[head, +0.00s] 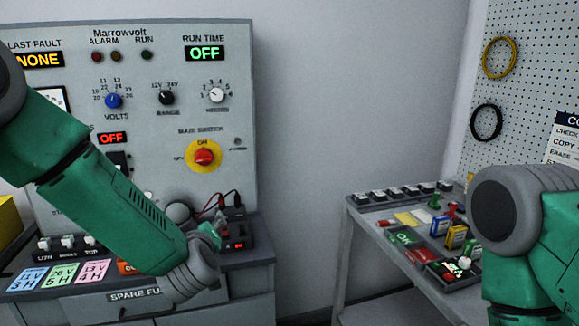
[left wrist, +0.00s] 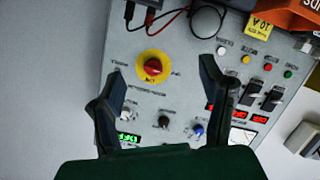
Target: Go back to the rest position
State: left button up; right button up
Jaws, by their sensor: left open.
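My left gripper (left wrist: 162,82) is open in the left wrist view, with nothing between its two dark fingers. It faces the grey control panel (left wrist: 140,95), which appears upside down there. The red main switch knob on its yellow disc (left wrist: 152,67) shows between the fingertips; I cannot tell how far off it is. In the head view my left arm reaches in from the left across the panel (head: 228,110), and its wrist is low in front of the bench. The left fingers are mostly hidden there. My right arm is at the right edge; its gripper is out of the picture.
A grey cart (head: 352,235) at the right carries coloured blocks and cards. Coloured cards (head: 60,277) lie on the bench at left. Red and black leads (head: 213,203) are by the wrist. A pegboard (head: 530,90) stands behind the cart. A gap separates bench and cart.

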pick_arm(q)
jog(key=s+a+f+m+g+h+b, duration=0.1)
jog(key=s+f+m+g, duration=0.2)
jog(key=s+f, duration=0.65)
jog(key=s+a+f+m+g+h+b, duration=0.1)
jog(key=s+f+m+g+h, duration=0.15)
jog(key=s+f, duration=0.7)
jog(key=s+a+f+m+g, duration=0.1)
jog(key=s+f, duration=0.3)
jog(key=s, duration=0.4)
jog(key=s+a+f+m+g, duration=0.1)
jog(key=s+a+f+g, duration=0.2)
jog(key=s, duration=0.6)
jog(key=s+a+f+m+g+b, duration=0.1)
jog(key=s+a+f+g, duration=0.1)
jog(key=s+f+g, duration=0.2)
jog(key=s+f, duration=0.2)
jog(key=s, duration=0.2)
jog(key=shift+s+a+y, duration=0.15)
jog(key=shift+a+y, duration=0.2)
jog(key=shift+g, duration=0.25)
